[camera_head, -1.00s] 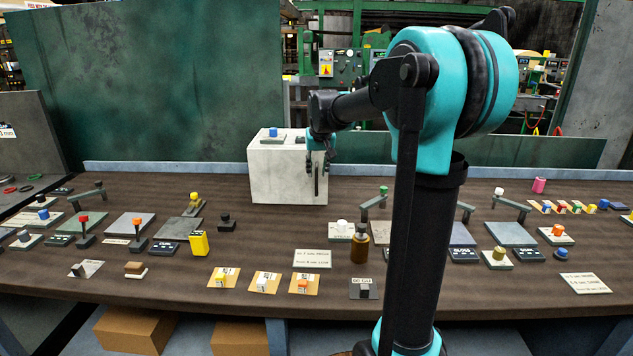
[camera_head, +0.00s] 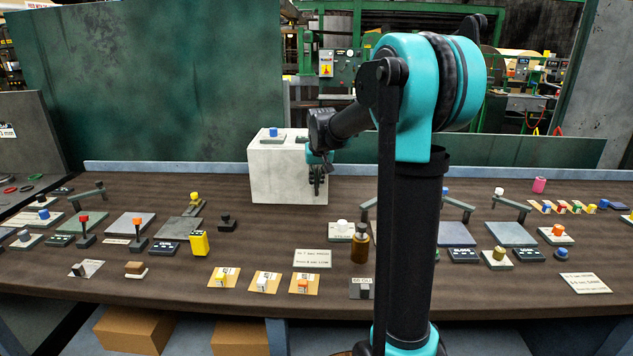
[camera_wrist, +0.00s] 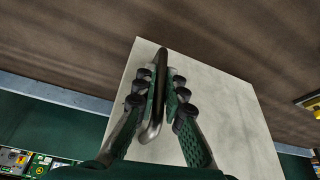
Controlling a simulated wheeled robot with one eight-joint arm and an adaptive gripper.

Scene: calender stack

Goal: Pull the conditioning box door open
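The conditioning box (camera_head: 285,175) is a pale grey-white block at the back middle of the table. Its front shows no open gap, so the door looks closed. The door handle (camera_wrist: 152,130) is a dark metal bar, seen in the wrist view running between my fingers. My gripper (camera_head: 317,190) is at the right part of the box's front. In the wrist view my gripper (camera_wrist: 161,82) has its finger pads close on both sides of the bar, shut on it. In the head view the fingers mostly hide the handle.
A blue-topped part (camera_head: 273,133) sits on the box. The table directly before the box is clear. A green panel stands behind.

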